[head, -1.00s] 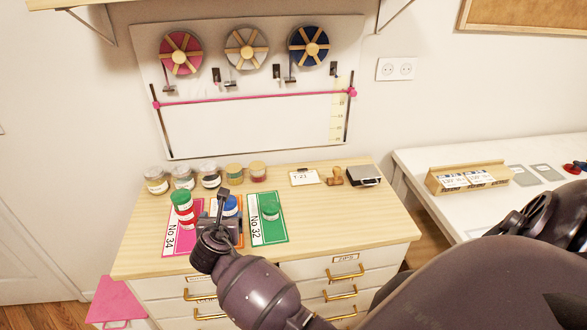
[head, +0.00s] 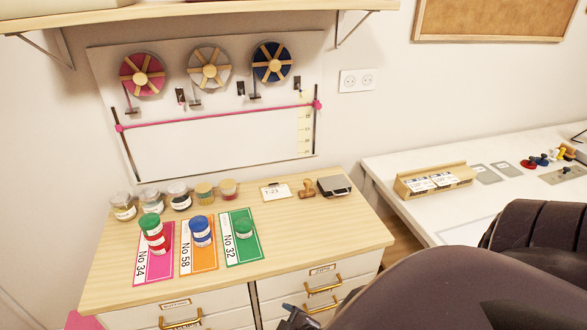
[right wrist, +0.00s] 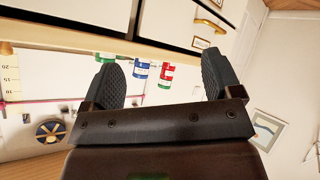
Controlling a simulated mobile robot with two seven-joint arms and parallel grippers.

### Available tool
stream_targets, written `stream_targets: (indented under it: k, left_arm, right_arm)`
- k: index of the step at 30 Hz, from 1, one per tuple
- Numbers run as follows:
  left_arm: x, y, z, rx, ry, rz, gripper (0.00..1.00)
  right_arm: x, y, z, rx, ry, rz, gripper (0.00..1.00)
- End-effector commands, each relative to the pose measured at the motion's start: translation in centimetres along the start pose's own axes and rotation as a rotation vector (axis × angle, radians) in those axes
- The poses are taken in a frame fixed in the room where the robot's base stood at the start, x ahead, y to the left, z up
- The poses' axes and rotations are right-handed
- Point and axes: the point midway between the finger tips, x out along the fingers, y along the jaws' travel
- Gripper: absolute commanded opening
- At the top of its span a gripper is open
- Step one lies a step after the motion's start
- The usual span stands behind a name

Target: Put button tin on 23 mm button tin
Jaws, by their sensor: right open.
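On the wooden cabinet top, green-and-red tins (head: 154,238) stand stacked on the pink No 34 card (head: 150,272). Blue-lidded tins (head: 201,232) appear stacked on the orange No 58 card (head: 199,262). The size print on the tins is too small to read. My right gripper (right wrist: 161,75) is open and empty, with the tins seen beyond its fingers in the right wrist view. In the head view only a bit of it shows at the bottom edge. My left gripper is not in view.
Several glass jars (head: 178,196) line the back left of the cabinet top (head: 330,232). A T-23 card (head: 275,192), a wooden stamp (head: 307,189) and a dark pad box (head: 334,186) stand back right. The front right of the top is clear. Drawer handles (head: 323,285) stick out below.

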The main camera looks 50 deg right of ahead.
Motion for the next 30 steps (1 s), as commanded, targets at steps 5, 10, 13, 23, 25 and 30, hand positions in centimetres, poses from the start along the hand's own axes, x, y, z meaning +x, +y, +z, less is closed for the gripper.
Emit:
stream_targets:
  k: [5, 10, 13, 23, 25, 30]
  left_arm:
    - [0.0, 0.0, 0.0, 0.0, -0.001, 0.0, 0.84]
    - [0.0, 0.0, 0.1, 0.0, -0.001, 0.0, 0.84]
    - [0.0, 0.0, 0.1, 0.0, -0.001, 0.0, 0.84]
    - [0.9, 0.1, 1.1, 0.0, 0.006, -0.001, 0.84]
    - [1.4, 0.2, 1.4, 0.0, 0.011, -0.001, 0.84]
    - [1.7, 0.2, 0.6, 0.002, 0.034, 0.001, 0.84]
  right_arm:
    - [-2.6, -0.2, 1.5, 0.265, 0.022, -0.02, 0.84]
    - [-3.2, -0.2, 1.7, 0.339, 0.027, -0.025, 0.84]
    - [-3.2, -0.2, 1.7, 0.339, 0.028, -0.025, 0.84]
    - [-2.1, -0.5, 2.1, 0.335, 0.043, -0.022, 0.84]
    - [-1.7, -0.7, 2.3, 0.334, 0.051, -0.021, 0.84]
    - [-1.3, -0.8, 2.2, 0.333, 0.058, -0.021, 0.84]
